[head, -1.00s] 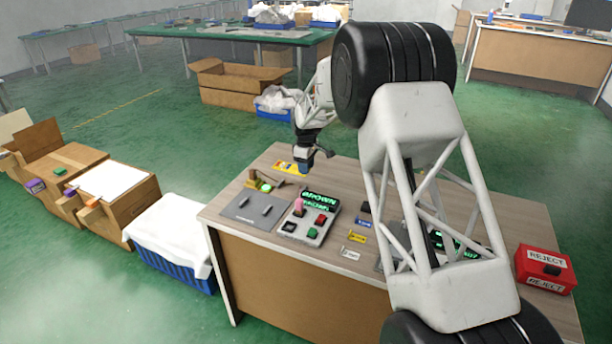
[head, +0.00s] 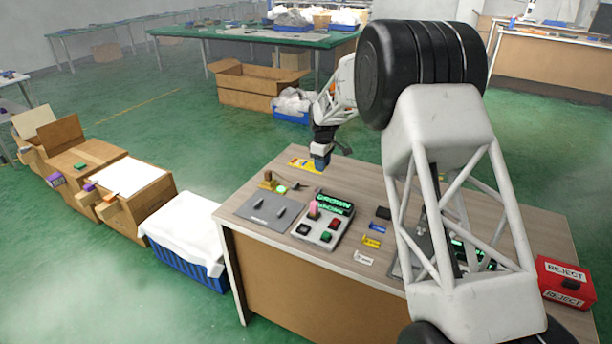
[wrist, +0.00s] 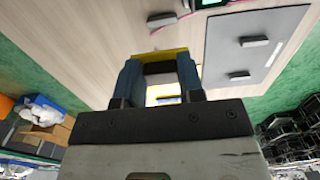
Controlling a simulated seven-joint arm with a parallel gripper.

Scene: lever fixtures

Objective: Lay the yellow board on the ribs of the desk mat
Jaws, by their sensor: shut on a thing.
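The yellow board (head: 302,164) is a flat yellow piece at the far left corner of the desk. It also shows between and beyond the fingers in the wrist view (wrist: 168,54). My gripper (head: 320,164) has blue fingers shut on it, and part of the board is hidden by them. In the wrist view my gripper (wrist: 160,72) points down over the wooden desktop. The grey desk mat (head: 248,212) lies on the desk's near left side, nearer the head camera than the gripper. It carries two short raised ribs (head: 281,211), seen also in the wrist view (wrist: 240,76).
A wooden piece (head: 268,181) stands at the mat's far edge. Right of the mat is a control box (head: 325,238) with a pink lever and buttons. Several small labels (head: 371,242) lie mid-desk. A red REJECT box (head: 566,285) is at the right.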

